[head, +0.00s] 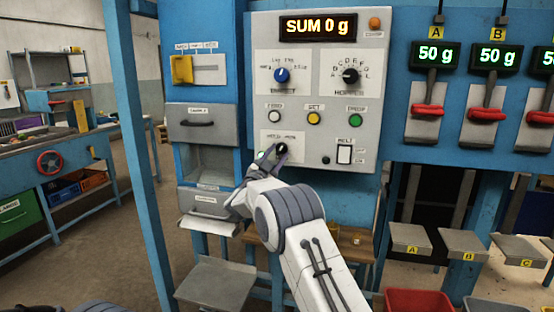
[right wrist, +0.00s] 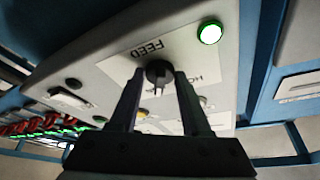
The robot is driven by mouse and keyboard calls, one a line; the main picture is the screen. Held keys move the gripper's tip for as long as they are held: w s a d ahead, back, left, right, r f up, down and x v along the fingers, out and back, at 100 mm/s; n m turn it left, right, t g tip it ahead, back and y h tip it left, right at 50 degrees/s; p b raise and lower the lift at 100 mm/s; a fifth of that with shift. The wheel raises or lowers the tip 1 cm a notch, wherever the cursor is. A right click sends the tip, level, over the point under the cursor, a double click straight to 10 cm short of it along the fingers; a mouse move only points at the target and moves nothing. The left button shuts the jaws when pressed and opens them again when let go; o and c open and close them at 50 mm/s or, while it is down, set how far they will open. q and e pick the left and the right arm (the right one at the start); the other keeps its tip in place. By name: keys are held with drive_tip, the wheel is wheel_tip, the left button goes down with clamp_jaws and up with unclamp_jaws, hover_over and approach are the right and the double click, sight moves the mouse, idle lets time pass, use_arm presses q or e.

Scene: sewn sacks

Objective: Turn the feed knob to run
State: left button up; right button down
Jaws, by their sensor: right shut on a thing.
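The feed knob (head: 281,148) is a small black knob low on the grey control panel (head: 345,110), under a small label. My right gripper (head: 274,157) reaches it from below and is shut on it. In the right wrist view the knob (right wrist: 158,70) sits between the two dark fingertips (right wrist: 158,78), by the printed word FEED. Part of the lettering beside it is hidden by a finger, and I cannot tell which setting the knob points to. A green lamp (right wrist: 210,32) near the knob is lit. My left gripper is not in view.
Above the feed knob are white, yellow and green buttons (head: 355,120), then a blue knob (head: 282,75) and a black hopper knob (head: 350,75). A drawer unit (head: 203,122) stands left. The display (head: 318,26) reads SUM 0 g.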

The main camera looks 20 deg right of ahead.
drive_tip(key=shift+a, duration=0.1)
idle(0.3)
drive_tip(key=shift+c, duration=1.8)
unclamp_jaws()
drive_tip(key=b+v, duration=0.2)
drive_tip(key=v, duration=0.8)
drive_tip(key=shift+a+f, duration=0.1)
